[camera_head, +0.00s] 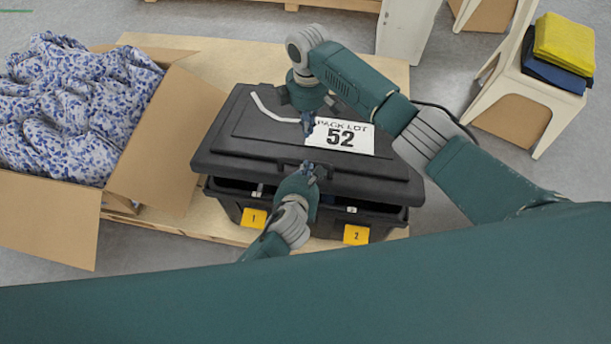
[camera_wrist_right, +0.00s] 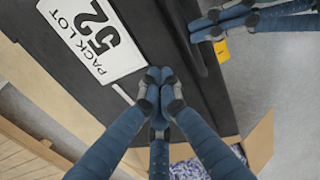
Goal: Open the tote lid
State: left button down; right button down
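The black tote (camera_head: 380,216) stands on a wooden pallet, with yellow tags 1 and 2 on its front. Its lid (camera_head: 235,135) carries a "PACK LOT 52" label (camera_head: 345,138). A dark gap shows beneath the lid's front edge. My left gripper (camera_head: 309,170) is at the middle of that edge; its grip is unclear. It also shows at the lid edge in the right wrist view (camera_wrist_right: 205,27). My right gripper (camera_head: 307,128) points down over the lid beside the label. Its fingertips meet in the right wrist view (camera_wrist_right: 160,82). A white strip (camera_head: 270,111) lies beside it; contact is unclear.
An open cardboard box (camera_head: 170,130) with blue-patterned cloth (camera_head: 70,110) stands close on the left. A white stool (camera_head: 525,92) with yellow and blue folded cloths (camera_head: 565,42) is at upper right. The pallet (camera_head: 200,50) has bare boards behind the tote.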

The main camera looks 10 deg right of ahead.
jog(key=c, duration=1.5)
grip_release()
jog(key=shift+o, duration=0.2)
